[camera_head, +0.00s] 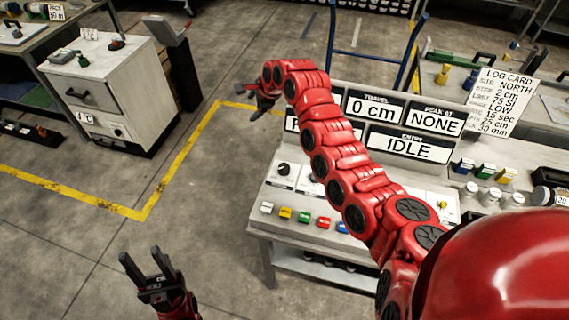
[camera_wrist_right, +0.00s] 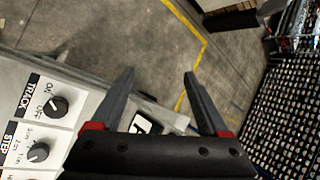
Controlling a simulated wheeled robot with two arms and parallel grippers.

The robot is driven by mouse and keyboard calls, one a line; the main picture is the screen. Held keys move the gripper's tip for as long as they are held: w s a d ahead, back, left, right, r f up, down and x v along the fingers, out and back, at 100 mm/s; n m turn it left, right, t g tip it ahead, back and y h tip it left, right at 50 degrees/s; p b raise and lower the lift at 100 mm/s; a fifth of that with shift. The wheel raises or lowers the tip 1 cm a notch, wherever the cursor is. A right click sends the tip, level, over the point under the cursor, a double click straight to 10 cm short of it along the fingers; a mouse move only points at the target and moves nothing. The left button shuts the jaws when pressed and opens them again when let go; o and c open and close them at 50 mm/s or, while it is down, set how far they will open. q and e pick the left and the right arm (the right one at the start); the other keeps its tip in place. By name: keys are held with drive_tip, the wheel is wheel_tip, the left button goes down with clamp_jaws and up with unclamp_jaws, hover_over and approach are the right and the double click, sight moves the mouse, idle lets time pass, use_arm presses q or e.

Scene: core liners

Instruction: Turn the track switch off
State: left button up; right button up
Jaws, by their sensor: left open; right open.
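The track switch (camera_wrist_right: 58,107) is a round black knob on a white plate marked TRACK, with ON and OFF labels, at the left of the right wrist view. I cannot tell surely which label its pointer faces. In the head view a black knob (camera_head: 283,169) shows at the left end of the console (camera_head: 262,222). My right gripper (camera_head: 262,97) is open and empty, reaching out past the console's left side. In the right wrist view its fingers (camera_wrist_right: 160,85) are apart, to the right of the switch and not touching it. My left gripper (camera_head: 142,258) is open and empty above the floor at lower left.
A STEP knob (camera_wrist_right: 38,152) sits beside the track switch. Several coloured buttons (camera_head: 304,217) line the console front. Display signs reading 0 cm, NONE and IDLE (camera_head: 408,144) stand behind, partly hidden by my right arm. A white cabinet (camera_head: 105,95) stands at left; the floor between is clear.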

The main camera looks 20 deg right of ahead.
drive_tip(key=s+d+r+m+g+h, duration=0.1)
drive_tip(key=s+d+g+h, duration=0.15)
drive_tip(key=s, duration=0.45)
drive_tip(key=s+d+r+m+g+h, duration=0.1)
drive_tip(key=s+d+r+m+g, duration=0.1)
drive_tip(key=s+d+g, duration=0.3)
drive_tip(key=p, duration=0.4)
hover_over(285, 167)
wheel_tip(285, 167, down, 9)
drive_tip(key=shift+t, duration=0.55)
drive_tip(key=f, duration=0.7)
drive_tip(key=shift+w+a+f+p, duration=0.1)
drive_tip(key=shift+a+f+p, duration=0.1)
drive_tip(key=shift+p, duration=0.15)
drive_tip(key=shift+d+f, duration=0.15)
drive_tip(key=shift+f, duration=0.6)
clamp_jaws()
